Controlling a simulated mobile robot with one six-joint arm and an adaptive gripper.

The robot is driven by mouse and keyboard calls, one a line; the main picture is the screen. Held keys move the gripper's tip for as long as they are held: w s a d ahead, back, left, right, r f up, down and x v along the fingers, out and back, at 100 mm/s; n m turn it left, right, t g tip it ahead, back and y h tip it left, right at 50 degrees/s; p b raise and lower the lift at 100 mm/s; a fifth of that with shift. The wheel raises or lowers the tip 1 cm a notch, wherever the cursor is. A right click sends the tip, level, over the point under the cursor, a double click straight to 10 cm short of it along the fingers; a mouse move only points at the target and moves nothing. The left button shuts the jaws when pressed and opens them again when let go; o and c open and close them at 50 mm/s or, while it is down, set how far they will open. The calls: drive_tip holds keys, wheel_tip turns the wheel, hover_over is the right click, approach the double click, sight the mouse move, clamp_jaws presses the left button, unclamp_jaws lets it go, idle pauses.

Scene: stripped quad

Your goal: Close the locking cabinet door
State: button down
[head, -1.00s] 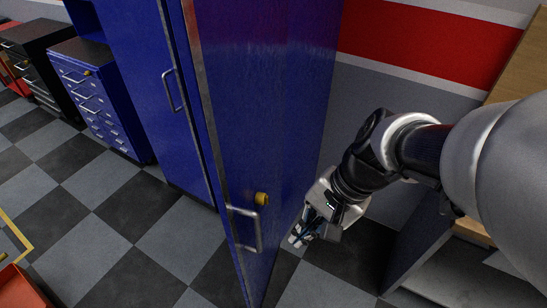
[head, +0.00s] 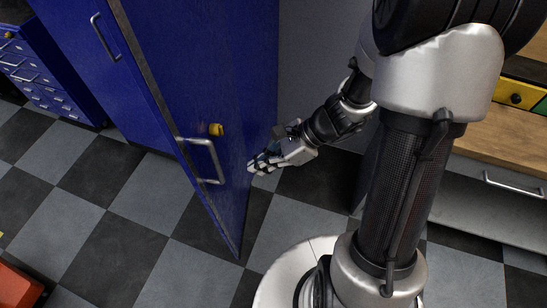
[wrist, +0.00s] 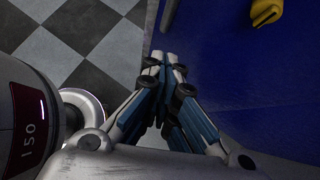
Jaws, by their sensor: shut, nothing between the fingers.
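The blue locking cabinet door (head: 190,75) stands swung out, its lower corner reaching over the checkered floor. It carries a metal bar handle (head: 208,162) and a yellow lock knob (head: 217,130). In the wrist view the blue panel (wrist: 245,85) fills the right side, with the yellow knob (wrist: 265,10) at the top. My gripper (head: 254,165) is shut and empty, at the right of the handle, close by the door panel. Its fingertips (wrist: 165,62) overlap the panel in the wrist view; I cannot tell whether they touch it.
Another blue door with a handle (head: 105,37) is at the left. A blue drawer unit (head: 45,75) stands beyond it. A wooden-topped bench (head: 500,135) is at the right. A red object (head: 15,287) lies at the lower left. The checkered floor left of the door is clear.

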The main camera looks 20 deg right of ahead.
drive_tip(key=w+a+f+b, duration=0.1)
drive_tip(key=a, duration=0.4)
drive_tip(key=shift+w+a+f, duration=0.15)
drive_tip(key=shift+a+f, duration=0.15)
drive_tip(key=shift+f, duration=0.1)
